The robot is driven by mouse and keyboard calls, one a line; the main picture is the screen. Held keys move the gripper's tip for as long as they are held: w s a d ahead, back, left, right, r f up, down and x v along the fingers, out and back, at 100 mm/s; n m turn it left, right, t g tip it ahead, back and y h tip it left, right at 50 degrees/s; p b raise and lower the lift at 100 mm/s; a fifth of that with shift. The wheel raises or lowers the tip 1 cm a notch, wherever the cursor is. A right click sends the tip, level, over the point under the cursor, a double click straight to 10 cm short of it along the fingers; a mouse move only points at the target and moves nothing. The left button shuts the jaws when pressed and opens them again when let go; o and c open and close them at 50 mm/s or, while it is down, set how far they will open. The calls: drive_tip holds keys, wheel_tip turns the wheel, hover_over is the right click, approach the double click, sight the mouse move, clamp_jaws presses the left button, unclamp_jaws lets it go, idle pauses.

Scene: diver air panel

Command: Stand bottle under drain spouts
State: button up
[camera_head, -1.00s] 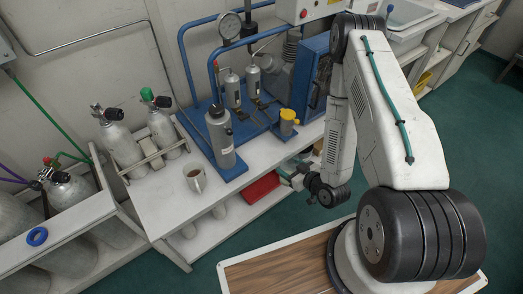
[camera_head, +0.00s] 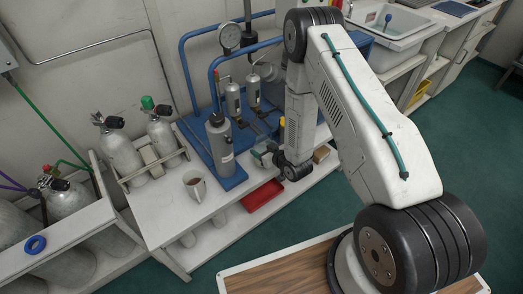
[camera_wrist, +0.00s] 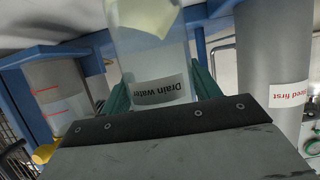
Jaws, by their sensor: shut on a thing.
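My gripper (camera_wrist: 160,95) is shut on a clear bottle (camera_wrist: 150,62) labelled "Drain Water", held between its green fingers. The label reads upside down in the wrist view, and something pale yellow shows at the bottle's far end. In the head view my gripper (camera_head: 262,158) is at the bench's front edge, just right of a tall grey cylinder (camera_head: 219,145), and the bottle is hard to make out. Two grey filter housings (camera_head: 233,101) (camera_head: 252,90) stand on the blue panel frame behind it. Their drain spouts are too small to tell.
A red tray (camera_head: 262,195) lies below.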

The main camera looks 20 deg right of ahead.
drive_tip(key=shift+w+a, duration=0.2)
drive_tip(key=shift+w, duration=0.3)
drive_tip(key=shift+s+f, duration=0.1)
drive_tip(key=shift+f, duration=0.7)
drive_tip(key=o, duration=1)
drive_tip(key=shift+f, duration=0.1)
